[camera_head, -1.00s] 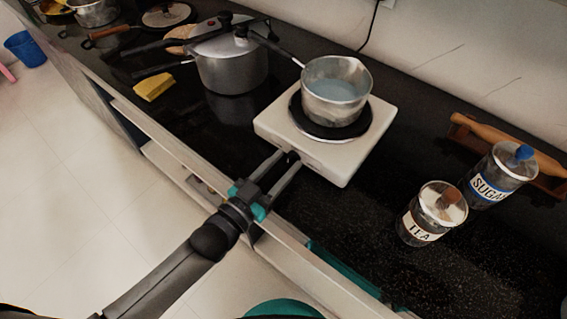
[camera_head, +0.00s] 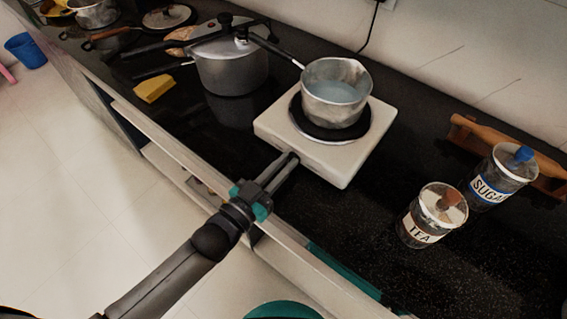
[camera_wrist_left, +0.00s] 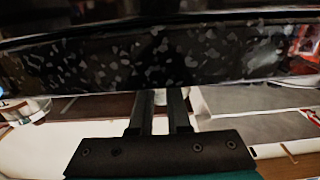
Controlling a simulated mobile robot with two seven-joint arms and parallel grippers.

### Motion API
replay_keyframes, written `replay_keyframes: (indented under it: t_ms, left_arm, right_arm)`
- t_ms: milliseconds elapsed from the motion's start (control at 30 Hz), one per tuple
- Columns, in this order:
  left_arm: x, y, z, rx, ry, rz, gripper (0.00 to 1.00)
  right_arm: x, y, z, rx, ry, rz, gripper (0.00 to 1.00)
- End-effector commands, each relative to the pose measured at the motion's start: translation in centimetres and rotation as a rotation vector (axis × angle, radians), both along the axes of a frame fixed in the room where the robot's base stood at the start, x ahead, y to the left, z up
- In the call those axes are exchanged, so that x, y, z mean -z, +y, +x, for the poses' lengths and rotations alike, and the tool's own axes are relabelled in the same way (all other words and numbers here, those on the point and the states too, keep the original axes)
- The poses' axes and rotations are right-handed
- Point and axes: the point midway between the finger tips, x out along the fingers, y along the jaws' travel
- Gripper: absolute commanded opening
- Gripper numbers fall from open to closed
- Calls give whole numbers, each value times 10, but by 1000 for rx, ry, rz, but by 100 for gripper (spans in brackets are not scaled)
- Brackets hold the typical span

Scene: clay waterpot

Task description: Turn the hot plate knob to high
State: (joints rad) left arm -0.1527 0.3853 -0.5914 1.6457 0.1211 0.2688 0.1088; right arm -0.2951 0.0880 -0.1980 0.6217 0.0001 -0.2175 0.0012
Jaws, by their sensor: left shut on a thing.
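The white hot plate (camera_head: 340,165) sits on the dark counter, with a metal saucepan (camera_head: 335,92) of pale liquid on its round black burner. My left gripper (camera_head: 291,157) reaches in from the front left, its fingers close together at the hot plate's front face. It is shut on the knob there; the fingertips hide the knob, so its setting cannot be read. In the left wrist view the two fingers (camera_wrist_left: 159,95) point up with a narrow gap between them, under a dark speckled band. My right gripper is not in view.
A pressure cooker (camera_head: 230,65) stands left of the hot plate, near a yellow sponge (camera_head: 153,88). A tea jar (camera_head: 432,215) and a sugar jar (camera_head: 500,175) stand to the right. The counter's front edge runs under my left arm.

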Motion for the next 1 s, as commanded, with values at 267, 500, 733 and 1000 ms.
replay_keyframes:
  t_ms: [267, 500, 733, 1000]
  left_arm:
    - [-1, 0, 0, -1, -20, 31, 0]
    - [-1, -4, -3, -1, -188, 262, 0]
    - [1, -5, -4, 0, -288, 398, 0]
    - [2, -5, -4, 0, -293, 403, 0]
  right_arm:
    - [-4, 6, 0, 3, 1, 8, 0]
    - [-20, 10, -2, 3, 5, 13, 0]
    - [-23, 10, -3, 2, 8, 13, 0]
    - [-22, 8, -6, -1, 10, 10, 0]
